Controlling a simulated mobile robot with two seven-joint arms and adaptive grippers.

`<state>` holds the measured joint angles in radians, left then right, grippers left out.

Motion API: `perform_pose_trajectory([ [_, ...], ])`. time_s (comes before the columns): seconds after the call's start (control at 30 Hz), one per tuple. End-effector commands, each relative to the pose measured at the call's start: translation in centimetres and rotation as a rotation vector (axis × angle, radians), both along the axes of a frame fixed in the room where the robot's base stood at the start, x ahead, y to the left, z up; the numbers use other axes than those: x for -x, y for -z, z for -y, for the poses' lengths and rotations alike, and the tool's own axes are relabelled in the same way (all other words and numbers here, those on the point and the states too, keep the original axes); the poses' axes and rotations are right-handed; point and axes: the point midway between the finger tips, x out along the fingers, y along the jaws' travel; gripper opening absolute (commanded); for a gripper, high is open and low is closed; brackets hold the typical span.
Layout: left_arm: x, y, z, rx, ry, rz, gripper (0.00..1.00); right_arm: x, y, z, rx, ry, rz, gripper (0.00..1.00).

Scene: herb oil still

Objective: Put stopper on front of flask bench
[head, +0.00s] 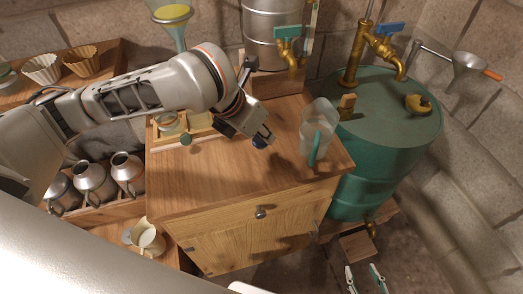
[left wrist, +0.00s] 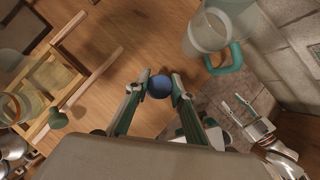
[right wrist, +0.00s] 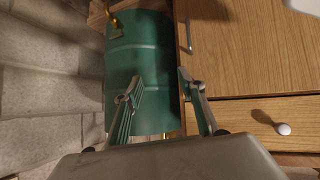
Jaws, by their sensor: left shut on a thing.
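A blue round stopper (left wrist: 159,87) sits between the fingertips of my left gripper (left wrist: 154,86) in the left wrist view. In the head view my left gripper (head: 264,134) is shut on the stopper (head: 259,142), holding it over the wooden bench top (head: 215,180), right of its middle. I cannot tell the exact height above the wood. My right gripper (head: 364,277) is open and empty, low in front of the bench; its spread fingers also show in the right wrist view (right wrist: 158,90).
A clear pitcher (head: 316,132) with a teal handle stands right of my left gripper. A wooden rack (head: 188,134) with a glass jar and a green knob is at the bench's left back. A green drum (head: 365,175) stands right. The front bench top is clear.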

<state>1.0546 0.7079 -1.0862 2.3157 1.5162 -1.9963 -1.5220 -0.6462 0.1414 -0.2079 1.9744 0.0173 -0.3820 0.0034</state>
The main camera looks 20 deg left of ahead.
Motion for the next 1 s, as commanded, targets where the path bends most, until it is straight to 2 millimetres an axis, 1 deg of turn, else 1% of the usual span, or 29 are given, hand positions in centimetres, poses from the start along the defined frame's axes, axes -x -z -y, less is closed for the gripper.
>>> perform_pose_trajectory([
  [0.03, 0.1, 1.2, 0.0, 0.001, -0.001, -0.005, 0.06, -0.1, 0.2, 0.1, 0.003, 0.0, 0.003, 0.4],
  [0.1, 0.0, 1.7, 0.0, 0.001, -0.001, -0.003, 0.06, -0.5, -0.1, 0.2, 0.006, 0.001, 0.015, 0.4],
  [0.2, -0.1, 1.9, 0.0, 0.001, -0.001, 0.002, 0.06, -1.1, -0.7, 0.3, 0.008, 0.003, 0.031, 0.4],
  [0.27, 0.0, 2.2, 0.0, 0.001, 0.0, 0.002, 0.06, -1.3, -0.7, 0.4, 0.008, 0.003, 0.034, 0.4],
  [0.37, 0.0, 3.5, 0.0, 0.0, 0.0, -0.003, 0.06, -1.3, -0.1, 0.5, 0.012, 0.002, 0.031, 0.4],
  [0.5, 0.1, 5.9, 0.0, 0.001, -0.002, -0.007, 0.06, -1.0, 1.2, 0.6, 0.022, -0.001, 0.02, 0.4],
  [0.53, 0.1, 6.2, 0.0, 0.001, -0.002, -0.006, 0.06, -1.0, 1.3, 0.6, 0.024, -0.001, 0.021, 0.4],
  [0.6, 0.0, 6.4, 0.0, 0.0, -0.001, -0.001, 0.06, -1.2, 1.1, 0.7, 0.026, -0.002, 0.025, 0.4],
  [0.73, -0.1, 6.0, 0.0, 0.0, -0.001, 0.003, 0.06, -1.6, 0.2, 0.7, 0.025, -0.001, 0.039, 0.4],
  [0.93, -0.1, 6.3, -0.1, -0.001, -0.001, 0.003, 0.06, -1.6, 0.2, 0.6, 0.023, 0.0, 0.038, 0.4],
  [0.97, -0.1, 6.3, -0.1, -0.002, -0.001, 0.003, 0.26, -1.5, 0.3, 0.6, 0.023, 0.0, 0.037, 0.4],
  [1.0, -0.1, 6.3, -0.1, -0.001, -0.001, 0.003, 0.36, -1.5, 0.4, 0.6, 0.024, 0.0, 0.036, 0.4],
])
